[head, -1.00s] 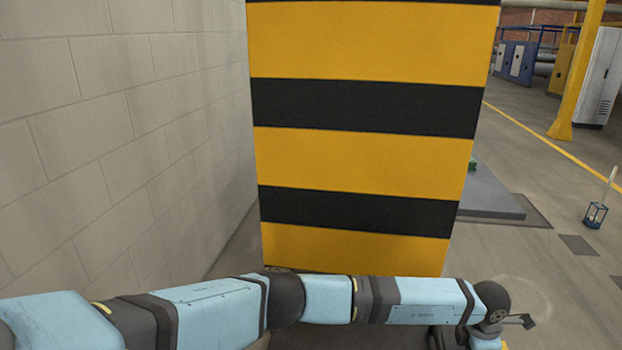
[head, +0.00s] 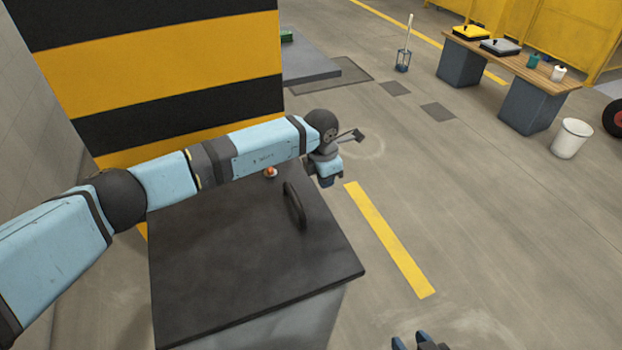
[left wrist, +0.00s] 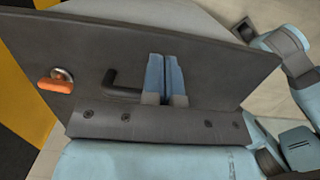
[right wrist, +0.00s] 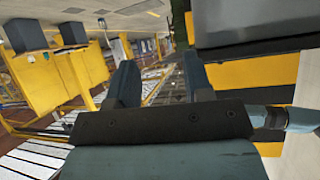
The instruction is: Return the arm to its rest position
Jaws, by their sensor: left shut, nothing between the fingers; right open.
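My left arm reaches in from the left in the head view, above a dark-topped cabinet. My left gripper (head: 328,181) hangs at its end, just beyond the cabinet's far right corner. In the left wrist view its blue fingers (left wrist: 165,80) are shut together with nothing between them, seen against the dark top (left wrist: 215,75). My right gripper (head: 410,341) shows only its blue fingertips at the bottom edge of the head view. In the right wrist view its fingers (right wrist: 162,82) are spread wide with nothing between them.
The cabinet top (head: 240,270) bears a black handle (head: 295,205) and a small orange object (head: 270,171). A striped yellow-black block (head: 160,70) stands behind, beside a wall. Open floor lies right, with a white bin (head: 571,138) and a workbench (head: 510,66).

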